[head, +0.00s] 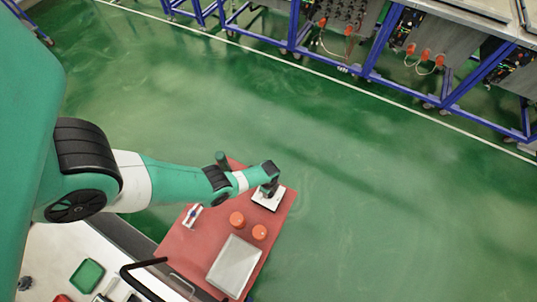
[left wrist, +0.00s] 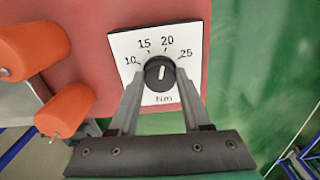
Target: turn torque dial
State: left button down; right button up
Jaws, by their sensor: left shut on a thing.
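The torque dial is a black round knob (left wrist: 160,74) with a white pointer line, mounted on a white plate (left wrist: 124,45) marked 10, 15, 20, 25 and Nm. Its pointer points nearly straight up, between 15 and 20. My left gripper (left wrist: 160,78) has one finger on each side of the knob and is shut on it. In the head view, my left gripper (head: 270,190) is over the white plate (head: 263,203) at the far right part of a red cart top (head: 188,245); the knob is hidden there. My right gripper is not in view.
Two orange cylinders (head: 237,218) (head: 259,231) stand near the plate; they also show in the left wrist view (left wrist: 35,48) (left wrist: 65,110). A grey rectangular tray (head: 234,265) and a small blue-and-white item (head: 193,213) are on the cart. Green floor beyond is clear.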

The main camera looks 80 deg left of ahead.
pick_arm(q)
jog(key=shift+m, duration=0.3)
jog(key=shift+c, duration=1.8)
grip_release()
jog(key=shift+r, duration=0.1)
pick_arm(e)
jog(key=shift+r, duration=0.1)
